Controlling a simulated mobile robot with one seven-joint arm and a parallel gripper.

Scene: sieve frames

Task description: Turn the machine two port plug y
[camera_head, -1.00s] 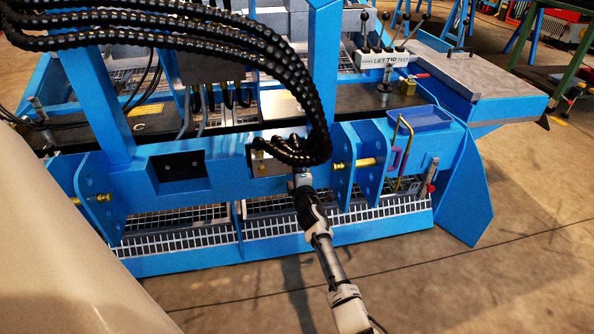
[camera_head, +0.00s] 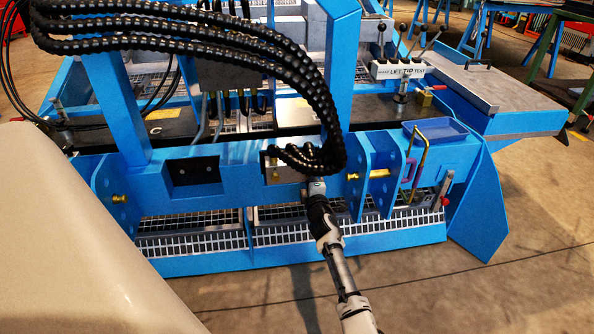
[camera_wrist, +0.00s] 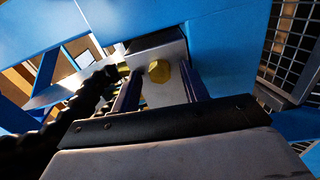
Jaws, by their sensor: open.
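The machine (camera_head: 232,165) is a large blue steel frame with a metal port block (camera_head: 275,174) on its front beam, beside thick black hoses. In the wrist view, a yellow plug (camera_wrist: 159,71) sits on the grey block face (camera_wrist: 165,90). A second, smaller yellow fitting (camera_wrist: 124,69) shows to its left beside a black hose. My gripper (camera_wrist: 160,88) is open, with its dark fingers to the left and right of the yellow plug. I cannot tell whether they touch it. In the head view my gripper (camera_head: 316,184) is just below the hose ends, which partly hide the block.
Black corrugated hoses (camera_head: 300,75) arch over the beam and hang close to my gripper. Brass pins and blue plates (camera_head: 384,180) stand to the right. A lever bank (camera_head: 402,68) is at the upper right. Bare floor (camera_head: 420,285) lies in front.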

